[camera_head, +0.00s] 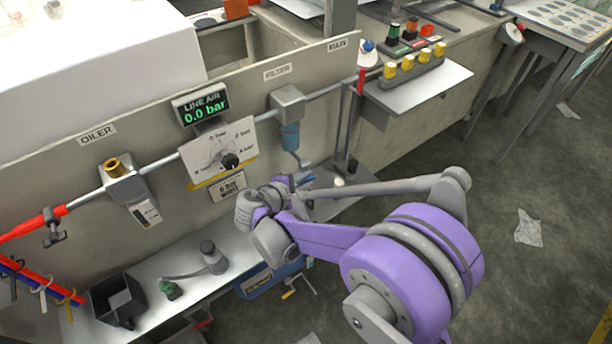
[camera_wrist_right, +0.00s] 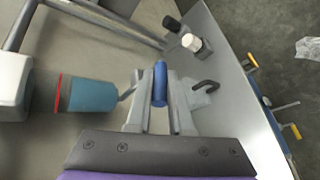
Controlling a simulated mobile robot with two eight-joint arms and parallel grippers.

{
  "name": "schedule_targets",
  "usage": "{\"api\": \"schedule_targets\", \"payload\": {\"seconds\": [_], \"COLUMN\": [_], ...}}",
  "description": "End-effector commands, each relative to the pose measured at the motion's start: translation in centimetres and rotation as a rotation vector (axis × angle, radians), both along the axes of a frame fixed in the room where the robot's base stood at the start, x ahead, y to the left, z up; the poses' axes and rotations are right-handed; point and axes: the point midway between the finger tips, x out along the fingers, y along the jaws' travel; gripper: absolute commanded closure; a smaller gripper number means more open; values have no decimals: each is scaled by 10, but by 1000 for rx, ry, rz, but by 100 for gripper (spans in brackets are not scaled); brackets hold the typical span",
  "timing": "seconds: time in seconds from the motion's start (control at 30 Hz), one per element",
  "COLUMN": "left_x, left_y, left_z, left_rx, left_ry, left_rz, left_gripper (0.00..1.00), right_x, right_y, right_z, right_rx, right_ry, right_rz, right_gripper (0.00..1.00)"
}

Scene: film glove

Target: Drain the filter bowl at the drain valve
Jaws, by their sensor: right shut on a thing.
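The filter bowl (camera_head: 290,137) is a teal cylinder hanging under the grey filter head (camera_head: 287,103) below the FILTER label. In the right wrist view the bowl (camera_wrist_right: 90,95) lies to the left, with a red ring and a thin grey spout (camera_wrist_right: 128,91). My right gripper (camera_wrist_right: 160,98) is shut on a blue, rounded piece (camera_wrist_right: 160,82) just beyond the spout's end. I cannot tell if this piece is the drain valve or joined to it. In the head view my right gripper (camera_head: 299,184) is below the bowl, partly hidden by its wrist. My left gripper is not in view.
The gauge display (camera_head: 204,105) reads LINE AIR 0.0 bar. A dial panel (camera_head: 220,153) stands left of the bowl. The lower shelf (camera_head: 196,289) holds a black bin (camera_head: 117,298). A white-topped knob (camera_wrist_right: 191,42) stands near my right gripper. The floor at right is mostly clear.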

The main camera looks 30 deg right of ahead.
Motion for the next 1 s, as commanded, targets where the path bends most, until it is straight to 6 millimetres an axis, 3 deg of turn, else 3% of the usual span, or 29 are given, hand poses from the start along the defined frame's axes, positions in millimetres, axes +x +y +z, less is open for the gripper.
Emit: {"api": "schedule_targets", "payload": {"seconds": [0.1, 0.4, 1.0], "left_x": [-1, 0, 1], "left_y": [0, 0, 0], "left_z": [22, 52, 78], "left_rx": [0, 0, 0], "left_ry": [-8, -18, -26], "left_rz": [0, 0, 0], "left_gripper": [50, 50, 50], "right_x": [0, 1, 3], "right_y": [-3, -9, -25], "right_z": [10, 17, 24], "right_rx": [113, 396, 947], "right_ry": [5, 26, 69], "right_rz": [-2, -3, -3], "right_gripper": [100, 100, 100]}}
